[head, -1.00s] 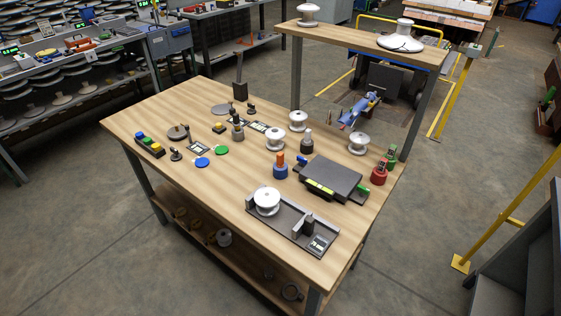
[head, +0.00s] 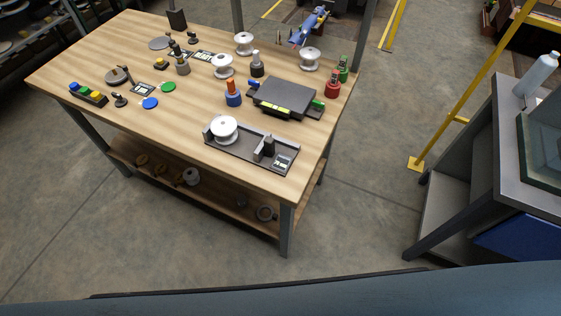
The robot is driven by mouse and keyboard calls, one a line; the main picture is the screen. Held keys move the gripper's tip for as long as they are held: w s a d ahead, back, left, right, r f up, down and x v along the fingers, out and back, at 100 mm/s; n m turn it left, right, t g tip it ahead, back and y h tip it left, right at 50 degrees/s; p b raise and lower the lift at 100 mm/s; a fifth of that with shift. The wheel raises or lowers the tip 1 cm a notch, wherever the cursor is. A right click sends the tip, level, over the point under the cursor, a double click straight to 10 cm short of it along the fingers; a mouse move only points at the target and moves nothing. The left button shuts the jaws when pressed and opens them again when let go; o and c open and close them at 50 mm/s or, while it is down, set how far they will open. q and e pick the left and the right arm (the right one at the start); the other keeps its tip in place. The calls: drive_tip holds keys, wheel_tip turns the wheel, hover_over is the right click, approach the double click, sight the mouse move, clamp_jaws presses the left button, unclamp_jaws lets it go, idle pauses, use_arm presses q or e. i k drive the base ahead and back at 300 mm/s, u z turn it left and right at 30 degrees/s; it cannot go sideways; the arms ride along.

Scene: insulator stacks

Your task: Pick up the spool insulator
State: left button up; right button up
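Several white spool insulators stand on the wooden table. One spool insulator (head: 224,128) sits in a grey fixture tray (head: 262,158) near the table's front right. Another spool insulator (head: 223,66) and a third spool insulator (head: 244,43) stand behind it, toward the middle and back. One more spool insulator (head: 310,58) stands at the back right, beside the red and green items. All look upright. I cannot tell which one the task means. Neither of my grippers shows in the head view.
A dark flat device (head: 284,95) lies on the wooden table (head: 190,164) behind the tray. Buttons and small tools crowd the back and left. A grey workbench (head: 500,150) stands at the right, with a yellow rail (head: 470,88) behind it. Bare floor lies between table and bench.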

sight(223, 127)
drive_tip(key=u, duration=0.3)
drive_tip(key=k, duration=1)
drive_tip(key=u, duration=1.4)
drive_tip(key=i, duration=0.45)
drive_tip(key=u, duration=0.3)
